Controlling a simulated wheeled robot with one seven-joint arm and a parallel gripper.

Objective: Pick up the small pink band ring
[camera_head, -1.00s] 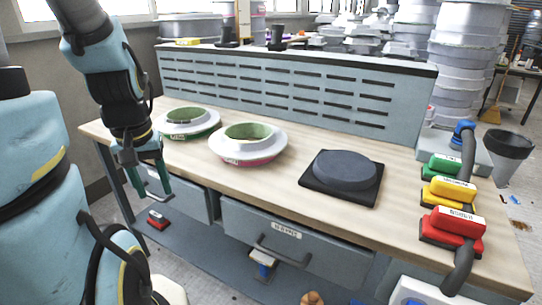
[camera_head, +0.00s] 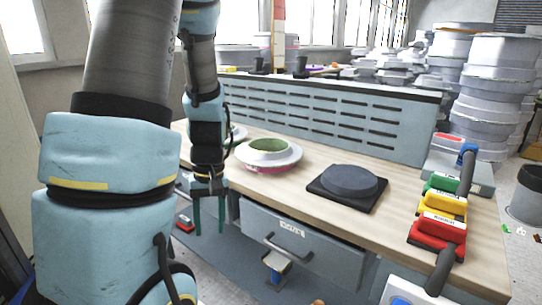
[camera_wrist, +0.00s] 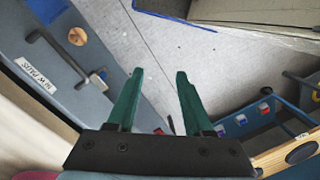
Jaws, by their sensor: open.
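A round white ring mould with a pale green inside and a pink band (camera_head: 270,161) round its base lies flat on the workbench in the head view. My gripper (camera_head: 209,218) hangs fingers down in front of the bench, to the left of this ring and lower in the picture. It is apart from the ring. In the wrist view my gripper (camera_wrist: 157,92) shows two green fingers spread apart with nothing between them. The ring is not in the wrist view.
A second white mould (camera_head: 238,133) is mostly hidden behind my arm. A dark round block on a black plate (camera_head: 347,190) sits right of the ring. Green, yellow and red blocks (camera_head: 438,230) line the right end. A slotted panel (camera_head: 330,115) backs the bench. A drawer (camera_head: 300,246) is below.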

